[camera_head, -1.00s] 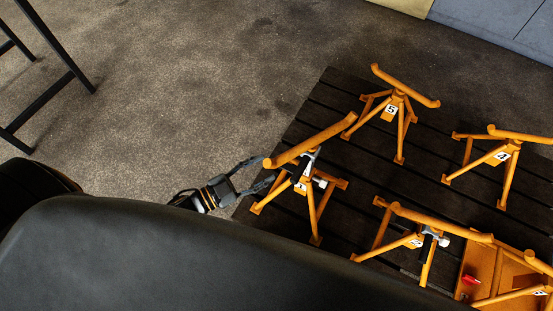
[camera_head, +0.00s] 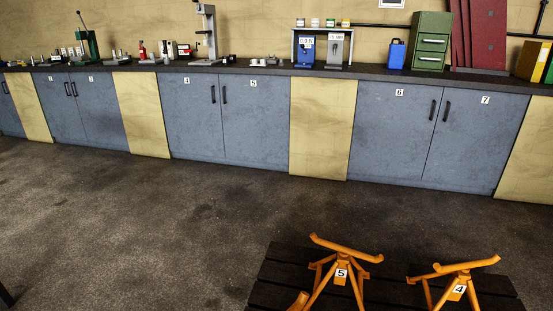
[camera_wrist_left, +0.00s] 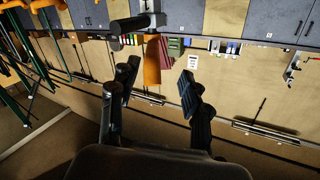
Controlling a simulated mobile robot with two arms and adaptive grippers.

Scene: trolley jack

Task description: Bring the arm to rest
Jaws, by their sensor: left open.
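My left gripper (camera_wrist_left: 158,88) shows in the left wrist view with its two dark fingers spread apart. Nothing is held between them. An orange upright piece and a dark cylindrical part appear beyond the fingers; I cannot tell what they belong to. The left gripper is not in the head view now. Orange jack stand 5 (camera_head: 341,272) and orange jack stand 4 (camera_head: 458,288) stand upright on the dark slatted platform (camera_head: 276,271). The tip of another orange stand (camera_head: 299,302) shows at the bottom edge. My right gripper is not in view.
A long workbench (camera_head: 250,70) with grey-blue doors runs along the back wall, holding tools, a green drawer cabinet (camera_head: 431,41) and dark red panels (camera_head: 480,35). Open concrete floor (camera_head: 150,225) lies before it.

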